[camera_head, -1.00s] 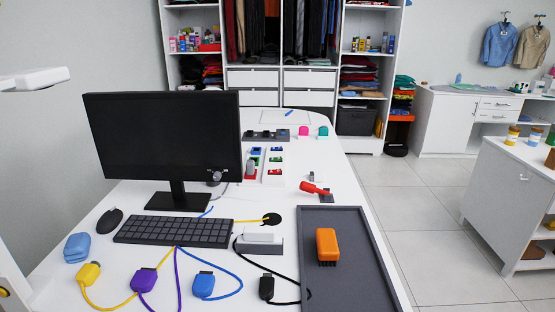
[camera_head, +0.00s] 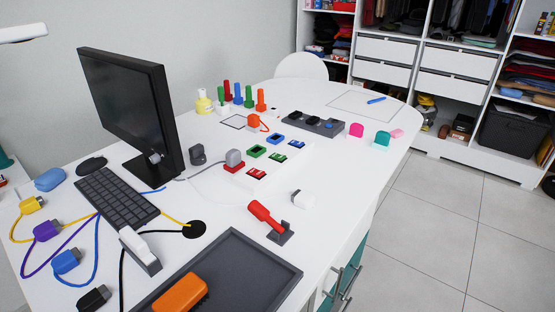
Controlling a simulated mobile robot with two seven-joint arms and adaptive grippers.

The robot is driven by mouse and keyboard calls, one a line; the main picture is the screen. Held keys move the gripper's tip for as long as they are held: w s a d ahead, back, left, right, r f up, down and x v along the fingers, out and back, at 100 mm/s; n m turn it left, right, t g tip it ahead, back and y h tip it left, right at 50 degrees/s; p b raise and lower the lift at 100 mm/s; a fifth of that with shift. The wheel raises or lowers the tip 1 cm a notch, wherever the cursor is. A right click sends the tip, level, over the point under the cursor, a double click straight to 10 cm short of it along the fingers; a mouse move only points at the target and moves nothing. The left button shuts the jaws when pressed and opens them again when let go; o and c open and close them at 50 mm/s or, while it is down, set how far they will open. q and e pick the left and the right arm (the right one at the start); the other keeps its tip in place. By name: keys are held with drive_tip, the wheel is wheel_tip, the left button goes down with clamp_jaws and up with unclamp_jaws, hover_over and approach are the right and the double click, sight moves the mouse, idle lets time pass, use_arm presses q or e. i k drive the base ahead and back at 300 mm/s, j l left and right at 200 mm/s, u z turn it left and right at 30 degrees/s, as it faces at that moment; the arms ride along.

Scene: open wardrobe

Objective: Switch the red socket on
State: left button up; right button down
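A white socket panel (camera_head: 270,160) lies on the desk in the middle of the head view. Its red socket (camera_head: 234,168) is at the near end, with a grey plug (camera_head: 234,157) on it. Beside it on the right is a small red switch (camera_head: 256,174); its position is too small to tell. A green socket (camera_head: 257,151) with a green switch (camera_head: 277,158) and a blue socket (camera_head: 276,139) with a blue switch (camera_head: 296,144) follow farther back. Neither of my grippers is in view.
A dark tray (camera_head: 240,262) holds an orange brush (camera_head: 180,294). The monitor (camera_head: 125,105) and keyboard (camera_head: 117,198) are left. A grey strip (camera_head: 314,123) lies behind. The right floor is clear.

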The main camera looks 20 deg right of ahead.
sight(258, 173)
drive_tip(key=k+l+u, duration=0.15)
drive_tip(key=l, duration=0.25)
drive_tip(key=l+u, duration=0.15)
drive_tip(key=l, duration=0.25)
drive_tip(key=k+l+u, duration=0.2)
drive_tip(key=l, duration=0.2)
drive_tip(key=i, duration=0.05)
